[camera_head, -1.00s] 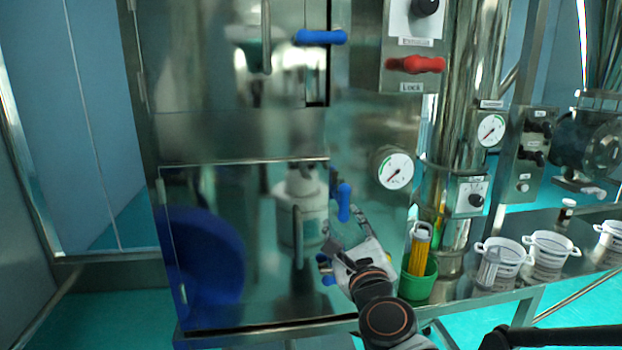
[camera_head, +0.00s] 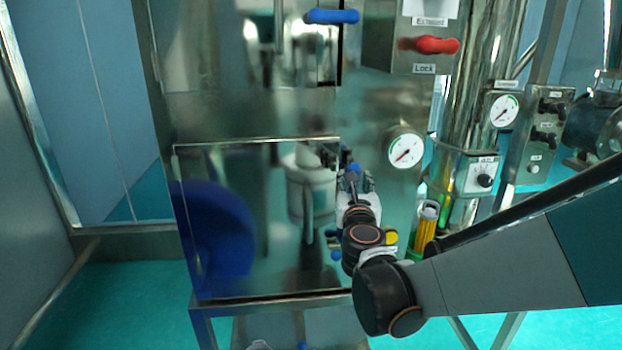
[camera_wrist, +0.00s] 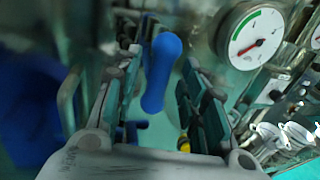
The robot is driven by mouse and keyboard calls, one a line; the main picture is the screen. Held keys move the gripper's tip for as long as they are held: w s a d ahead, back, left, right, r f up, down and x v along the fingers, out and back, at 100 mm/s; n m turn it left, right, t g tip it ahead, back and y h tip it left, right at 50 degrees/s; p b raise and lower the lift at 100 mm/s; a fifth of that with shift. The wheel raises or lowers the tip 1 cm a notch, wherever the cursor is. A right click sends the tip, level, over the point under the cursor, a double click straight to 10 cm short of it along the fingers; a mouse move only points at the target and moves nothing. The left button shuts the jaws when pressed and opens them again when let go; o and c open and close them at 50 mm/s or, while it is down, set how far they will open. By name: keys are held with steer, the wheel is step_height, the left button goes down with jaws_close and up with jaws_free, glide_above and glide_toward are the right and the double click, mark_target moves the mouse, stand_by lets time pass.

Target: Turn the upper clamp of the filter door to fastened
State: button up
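The closed filter door (camera_head: 235,220) is a shiny metal panel with a vertical bar handle (camera_head: 308,215). Its upper clamp (camera_head: 353,172) has a blue handle at the door's right edge, partly hidden by my gripper (camera_head: 356,182) in the head view. In the wrist view, the blue clamp handle (camera_wrist: 160,72) stands nearly upright between the fingers of my gripper (camera_wrist: 161,62). The fingers are open, with gaps visible on both sides of the handle. A lower blue clamp (camera_head: 336,255) sits below, left of my wrist; a blue piece beneath the handle (camera_wrist: 130,131) also shows in the wrist view.
Another blue handle (camera_head: 332,16) and a red Lock handle (camera_head: 430,45) are higher up. A gauge (camera_head: 405,148) is close to the right of my gripper; it also shows in the wrist view (camera_wrist: 252,36). A green holder with yellow items (camera_head: 426,228) stands to the right.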

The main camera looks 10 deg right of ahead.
steer(key=shift+w+d, duration=0.15)
steer(key=shift+w, duration=0.55)
steer(key=shift+w+d, duration=0.1)
steer(key=shift+w, duration=0.55)
steer(key=shift+c, duration=0.4)
jaws_close()
